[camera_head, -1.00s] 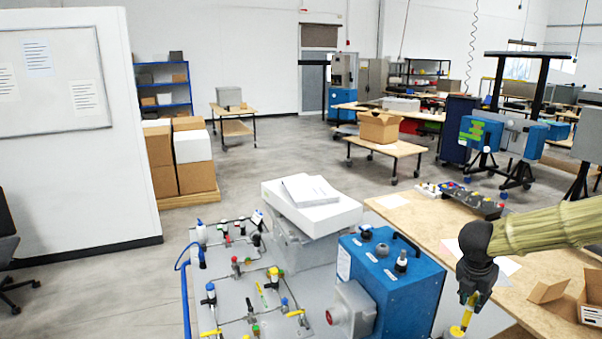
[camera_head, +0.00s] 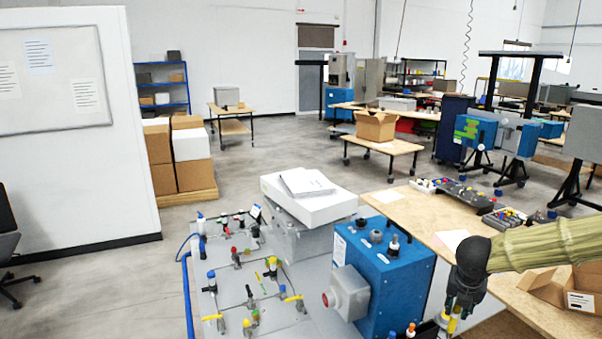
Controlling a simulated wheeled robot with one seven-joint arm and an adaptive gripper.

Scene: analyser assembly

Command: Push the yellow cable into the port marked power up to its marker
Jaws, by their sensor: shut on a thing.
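My gripper (camera_head: 456,312) is at the lower right, pointing down at the end of my arm. It is shut on the yellow cable (camera_head: 453,324), whose yellow part shows just below the fingers. The cable's lower end is hidden or out of frame at the bottom edge. I cannot make out its marker or a port marked power. Whether the cable touches or enters anything cannot be told.
A blue box (camera_head: 392,283) with knobs and a grey side housing stands left of my gripper. Small orange (camera_head: 410,329) and blue caps show at the bottom edge. A grey panel with several valves lies left. A wooden table (camera_head: 515,290) with an open carton (camera_head: 585,288) is at right.

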